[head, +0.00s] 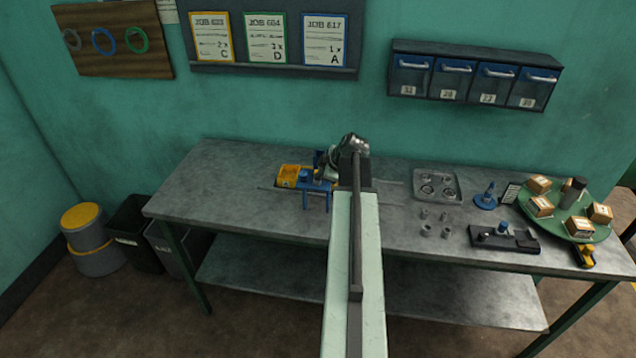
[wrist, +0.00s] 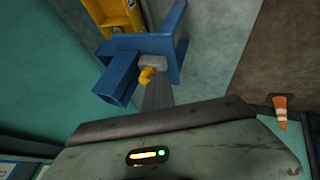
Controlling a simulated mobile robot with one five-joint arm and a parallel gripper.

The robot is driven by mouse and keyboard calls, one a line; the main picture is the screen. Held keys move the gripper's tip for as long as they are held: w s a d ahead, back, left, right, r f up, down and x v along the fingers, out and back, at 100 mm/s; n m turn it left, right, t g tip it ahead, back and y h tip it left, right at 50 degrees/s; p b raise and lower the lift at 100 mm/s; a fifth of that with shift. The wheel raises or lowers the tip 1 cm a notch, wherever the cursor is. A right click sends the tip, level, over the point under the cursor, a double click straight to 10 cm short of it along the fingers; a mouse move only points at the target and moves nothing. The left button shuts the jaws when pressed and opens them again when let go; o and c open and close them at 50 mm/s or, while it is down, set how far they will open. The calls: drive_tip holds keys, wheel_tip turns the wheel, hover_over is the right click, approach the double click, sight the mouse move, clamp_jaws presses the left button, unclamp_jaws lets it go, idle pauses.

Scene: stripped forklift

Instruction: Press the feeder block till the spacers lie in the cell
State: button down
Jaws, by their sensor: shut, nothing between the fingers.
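The blue feeder (head: 316,187) stands on the workbench, left of my arm. In the wrist view its blue frame (wrist: 120,88) fills the top middle. A small grey block with a yellow part (wrist: 148,74) sits within the frame; I cannot tell which part is the feeder block. A yellow tray (head: 287,177) with cells adjoins the feeder on the left, and its edge shows in the wrist view (wrist: 112,14). My gripper (wrist: 157,92) is shut and empty, its tips close to the grey block; contact is unclear. No spacers can be made out in the cells.
Right of my arm are a metal tray (head: 437,198) with round parts, several small cylinders, a blue stand (head: 486,198), a black fixture (head: 503,239) and a green turntable (head: 553,225) with boxes. The bench's left end is clear.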

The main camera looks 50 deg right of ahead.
drive_tip(key=shift+w+d+r, duration=0.1)
drive_tip(key=shift+d, duration=0.1)
drive_tip(key=s+a+r+p, duration=0.4)
drive_tip(key=s+r+p, duration=0.3)
drive_tip(key=s+p, duration=0.1)
drive_tip(key=shift+s+r, duration=0.4)
drive_tip(key=shift+a, duration=0.1)
idle(0.7)
